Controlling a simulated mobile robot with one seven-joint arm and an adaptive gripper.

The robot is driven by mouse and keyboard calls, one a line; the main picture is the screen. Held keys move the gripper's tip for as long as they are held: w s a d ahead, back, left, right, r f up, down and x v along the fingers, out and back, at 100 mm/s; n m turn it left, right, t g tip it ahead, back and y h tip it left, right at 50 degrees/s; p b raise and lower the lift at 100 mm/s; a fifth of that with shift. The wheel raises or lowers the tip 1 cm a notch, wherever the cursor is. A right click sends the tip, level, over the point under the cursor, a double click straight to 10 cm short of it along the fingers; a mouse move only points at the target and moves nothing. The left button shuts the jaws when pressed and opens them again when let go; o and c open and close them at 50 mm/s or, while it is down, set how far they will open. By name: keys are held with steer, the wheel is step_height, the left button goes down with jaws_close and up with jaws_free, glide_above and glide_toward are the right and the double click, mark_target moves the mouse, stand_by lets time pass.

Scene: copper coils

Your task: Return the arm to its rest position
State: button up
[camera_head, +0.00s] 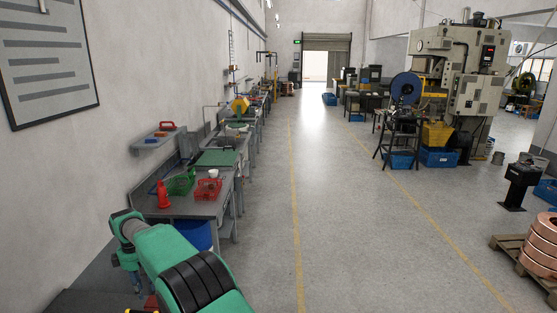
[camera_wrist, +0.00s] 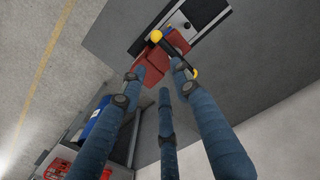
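My green arm (camera_head: 187,262) reaches out at the lower left of the head view, beside the left wall and short of the workbench. My gripper (camera_head: 137,284) points down below the wrist there and is partly hidden by the arm. In the wrist view, the three blue fingers of my gripper (camera_wrist: 157,74) are spread apart, with no object clearly held between them. A red item (camera_wrist: 161,62) with yellow-ended parts shows beyond the fingertips; whether they touch it cannot be told.
Copper coils (camera_head: 541,245) lie on a pallet (camera_head: 512,246) at right. A press (camera_head: 459,75) stands farther back. The central floor is clear.

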steer(key=w+d+r+m+t+b, duration=0.1)
steer(key=w+d+r+m+b, duration=0.25)
steer(key=d+r, duration=1.55)
steer(key=s+d+r+m+t+y+b, duration=0.15)
steer(key=s+d+r, duration=0.25)
steer(key=d, duration=0.8)
steer(key=s+d+r+m+h+b, duration=0.1)
steer(key=s+d+r+m+b, duration=0.2)
steer(key=d, duration=0.9)
steer(key=s+d+r+m+t+b, duration=0.15)
steer(key=s+d+m, duration=0.35)
steer(key=s+d, duration=1.35)
steer(key=s+d+f+m+b, duration=0.1)
steer(key=s+d+f, duration=0.2)
steer(key=s, duration=0.3)
steer(key=s+d+f+m+t+b, duration=0.1)
steer(key=s+d+f+m, duration=0.1)
steer(key=s, duration=0.4)
steer(key=s+d+f+m+b, duration=0.1)
steer(key=s+d+f+b, duration=0.1)
steer(key=s+d+f, duration=0.3)
steer(key=shift+s+f+m, duration=0.3)
steer(key=shift+s+f, duration=0.4)
